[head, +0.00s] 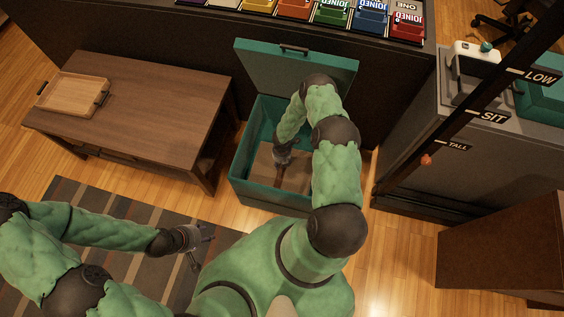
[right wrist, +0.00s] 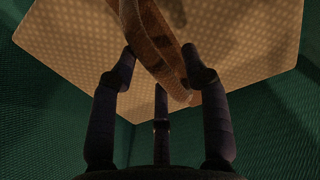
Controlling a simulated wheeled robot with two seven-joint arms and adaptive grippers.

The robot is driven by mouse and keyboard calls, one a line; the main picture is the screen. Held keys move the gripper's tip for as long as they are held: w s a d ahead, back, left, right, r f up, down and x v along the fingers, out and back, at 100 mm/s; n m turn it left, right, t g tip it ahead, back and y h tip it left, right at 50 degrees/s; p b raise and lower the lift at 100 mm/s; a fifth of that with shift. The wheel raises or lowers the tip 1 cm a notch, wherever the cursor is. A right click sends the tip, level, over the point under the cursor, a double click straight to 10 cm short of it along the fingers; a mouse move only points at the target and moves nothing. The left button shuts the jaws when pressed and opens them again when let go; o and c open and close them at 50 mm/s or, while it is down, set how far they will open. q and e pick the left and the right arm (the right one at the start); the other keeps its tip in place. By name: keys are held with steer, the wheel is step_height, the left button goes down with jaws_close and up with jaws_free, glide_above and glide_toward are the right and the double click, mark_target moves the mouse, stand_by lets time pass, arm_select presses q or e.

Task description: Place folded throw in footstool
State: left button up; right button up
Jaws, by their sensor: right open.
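The footstool (head: 247,188) is a teal box with its lid (head: 290,68) raised at the back. My right arm reaches down into it, and the right gripper (head: 280,160) is inside. In the right wrist view, the right gripper (right wrist: 160,60) has its fingers spread. A brown, patterned folded throw (right wrist: 160,40) shows between and beyond the fingertips, over the footstool's tan dotted floor (right wrist: 75,50). I cannot tell whether the fingers touch it. In the head view the throw is hard to make out beneath the gripper. My left gripper (head: 203,245) is open and empty above the striped rug.
A wooden coffee table (head: 150,85) with a wooden tray (head: 75,95) stands left of the footstool. A grey cabinet (head: 425,150) and a dark post with height labels (head: 470,100) stand to the right. A striped rug (head: 120,270) lies at front left.

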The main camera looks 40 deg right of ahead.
step_height(320, 180, up, 12)
steer(key=p, duration=0.5)
steer(key=s+a+r+m+y, duration=0.2)
steer(key=s+a+r+m, duration=0.15)
steer(key=a+m, duration=0.45)
steer(key=s+a+r+m+y, duration=0.2)
steer(key=a+r+m, duration=0.25)
steer(key=a, duration=0.55)
steer(key=s+a+r+m, duration=0.5)
steer(key=s+m, duration=0.3)
steer(key=m, duration=0.7)
steer(key=shift+s+a+r+m, duration=0.2)
steer(key=shift+a+r+m, duration=0.2)
steer(key=shift+r, duration=0.2)
steer(key=shift+d, duration=0.1)
